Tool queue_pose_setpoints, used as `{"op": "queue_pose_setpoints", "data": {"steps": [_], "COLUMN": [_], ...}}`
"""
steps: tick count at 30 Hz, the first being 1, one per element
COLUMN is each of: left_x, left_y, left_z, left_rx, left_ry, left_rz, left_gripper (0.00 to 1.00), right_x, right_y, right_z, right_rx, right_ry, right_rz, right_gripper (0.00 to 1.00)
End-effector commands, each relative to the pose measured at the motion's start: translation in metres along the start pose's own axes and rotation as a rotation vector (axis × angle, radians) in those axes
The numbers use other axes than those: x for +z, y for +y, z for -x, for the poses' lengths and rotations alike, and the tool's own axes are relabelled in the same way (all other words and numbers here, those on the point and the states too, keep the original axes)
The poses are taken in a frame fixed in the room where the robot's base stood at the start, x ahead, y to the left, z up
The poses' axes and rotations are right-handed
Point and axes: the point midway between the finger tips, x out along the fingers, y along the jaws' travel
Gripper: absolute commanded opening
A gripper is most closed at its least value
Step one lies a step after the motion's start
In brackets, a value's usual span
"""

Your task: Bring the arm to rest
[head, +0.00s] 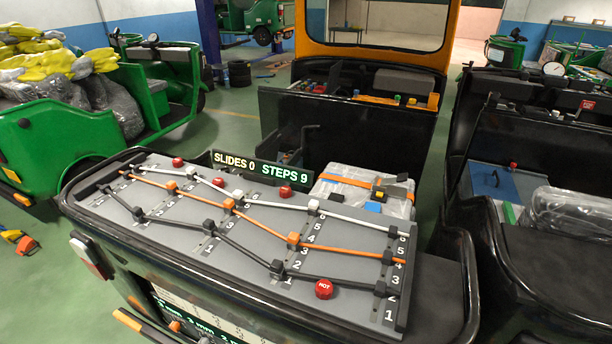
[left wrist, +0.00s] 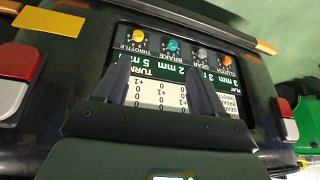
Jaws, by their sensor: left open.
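My left gripper (left wrist: 161,75) shows in the left wrist view, its two dark fingers apart with nothing between them. It faces a dark panel with a printed and lit table (left wrist: 160,95), which shows upside down. Whether the fingers touch the panel I cannot tell. Neither gripper shows in the head view, and my right gripper is in no view.
A grey board (head: 255,230) carries white, orange and black rods with sliding blocks, and red knobs, one marked HOT (head: 324,289). A display (head: 258,169) reads SLIDES 0, STEPS 9. Coloured knobs (left wrist: 173,46) line the panel.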

Motion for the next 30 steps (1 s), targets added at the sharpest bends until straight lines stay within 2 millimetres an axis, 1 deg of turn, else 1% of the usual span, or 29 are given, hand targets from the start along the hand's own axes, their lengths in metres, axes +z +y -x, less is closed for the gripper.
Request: {"op": "queue_pose_setpoints", "data": {"steps": [1,2,3,4,5,11,14,18,26,27,30], "left_x": [0.014,0.023,0.023,0.016,0.012,-0.011,-0.025,-0.047,-0.086,-0.092,-0.106], "left_y": [0.000,0.001,0.000,-0.001,-0.001,-0.004,-0.006,-0.008,-0.013,-0.013,-0.015], "left_z": [0.000,0.001,0.013,0.025,0.032,0.078,0.108,0.153,0.235,0.247,0.276], "left_rx": [0.002,0.003,0.002,0.002,0.002,0.002,0.002,0.002,0.002,0.002,0.002], "left_ry": [-0.075,-0.123,-0.149,-0.142,-0.140,-0.140,-0.139,-0.139,-0.139,-0.139,-0.139], "left_rz": [0.019,0.032,0.050,0.047,0.046,0.044,0.043,0.043,0.043,0.043,0.042], "left_gripper": [0.69,0.69,0.69,0.69,0.69,0.69,0.69,0.69,0.69,0.69,0.69], "right_x": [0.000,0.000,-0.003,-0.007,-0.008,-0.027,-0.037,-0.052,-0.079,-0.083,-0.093], "right_y": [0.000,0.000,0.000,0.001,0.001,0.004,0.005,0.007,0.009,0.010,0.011], "right_z": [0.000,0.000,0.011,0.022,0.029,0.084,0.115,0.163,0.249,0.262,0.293], "right_rx": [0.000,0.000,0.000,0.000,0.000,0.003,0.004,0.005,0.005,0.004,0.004], "right_ry": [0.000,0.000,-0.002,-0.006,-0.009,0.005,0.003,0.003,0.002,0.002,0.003], "right_rz": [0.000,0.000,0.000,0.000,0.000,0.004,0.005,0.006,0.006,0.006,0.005], "right_gripper": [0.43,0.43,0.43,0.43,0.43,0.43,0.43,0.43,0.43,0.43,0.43]}}
